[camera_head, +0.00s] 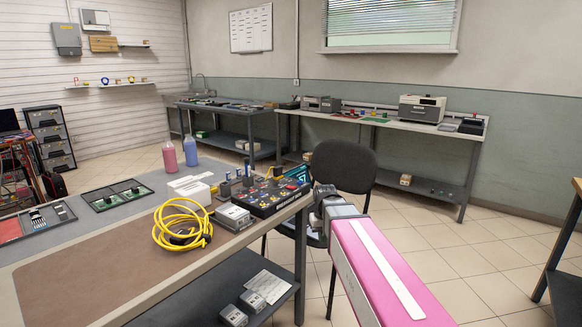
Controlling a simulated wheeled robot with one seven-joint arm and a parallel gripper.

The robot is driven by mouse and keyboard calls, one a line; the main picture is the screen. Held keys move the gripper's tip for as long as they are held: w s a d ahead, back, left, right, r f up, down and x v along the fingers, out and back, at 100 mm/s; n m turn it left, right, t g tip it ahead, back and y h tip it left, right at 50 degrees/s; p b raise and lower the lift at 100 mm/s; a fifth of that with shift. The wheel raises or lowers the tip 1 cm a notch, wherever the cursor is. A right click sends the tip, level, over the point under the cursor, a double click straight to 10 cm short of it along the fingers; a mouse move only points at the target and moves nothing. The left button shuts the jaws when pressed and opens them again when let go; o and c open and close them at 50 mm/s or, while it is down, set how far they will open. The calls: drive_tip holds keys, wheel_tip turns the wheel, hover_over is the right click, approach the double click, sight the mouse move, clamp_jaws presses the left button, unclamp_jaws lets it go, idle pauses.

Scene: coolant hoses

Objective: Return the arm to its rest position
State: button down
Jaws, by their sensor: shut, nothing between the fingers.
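My arm reaches in from the bottom right as a pink link with a white stripe. Its dark end with my gripper (323,200) is in the air just off the right edge of the near workbench (130,290), in front of the black chair. My gripper looks small here and its fingers are hard to make out; it is shut and holds nothing. A coiled yellow hose (183,226) lies on the near workbench, to the left of my gripper and apart from it.
A black control box (268,196), a grey metal box (233,217) and two bottles (190,152) stand on the near bench. A black chair (344,168) stands behind my arm's end. A back bench (400,127) lines the wall. The floor (490,265) to the right is clear.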

drive_tip(key=s+d+f+m, duration=0.2)
drive_tip(key=s+d+f, duration=0.5)
drive_tip(key=s+f, duration=0.4)
wheel_tip(320, 180, down, 2)
drive_tip(key=shift+d, duration=0.15)
drive_tip(key=shift+s, duration=0.1)
